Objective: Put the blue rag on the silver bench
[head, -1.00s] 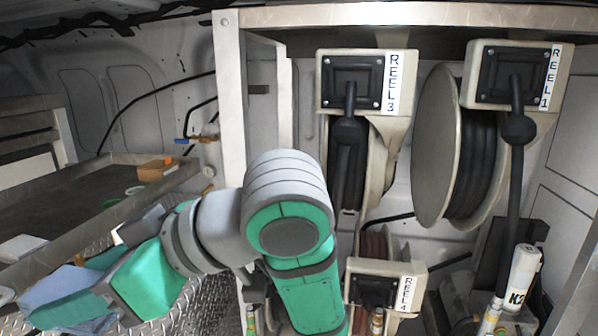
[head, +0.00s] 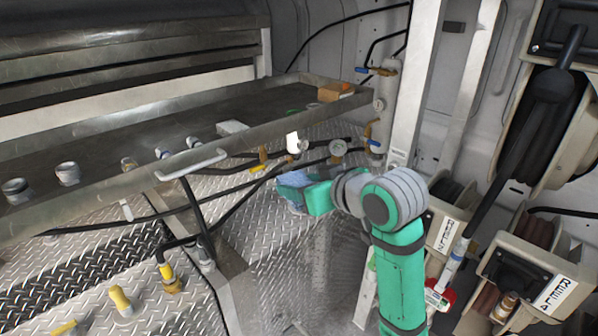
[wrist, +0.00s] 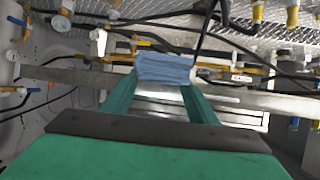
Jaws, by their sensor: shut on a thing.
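The blue rag (head: 293,180) hangs at the end of my green gripper (head: 304,194) in the middle of the head view. In the wrist view the rag (wrist: 165,68) is a folded, light blue bundle between the fingertips of my gripper (wrist: 163,82), which is shut on it. The silver bench (head: 110,138) is a long metal tray-like top with a raised rim, at the upper left of the head view. In the head view the rag appears below and in front of the bench's right end, apart from its top. Part of the rag is hidden by the fingers.
An orange block (head: 330,93) and a white item (head: 232,127) lie at the bench's right part; the middle of its top looks clear. Hoses, valves and a gauge (head: 338,147) sit under its front rim. A metal post (head: 418,80) and reels stand to the right.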

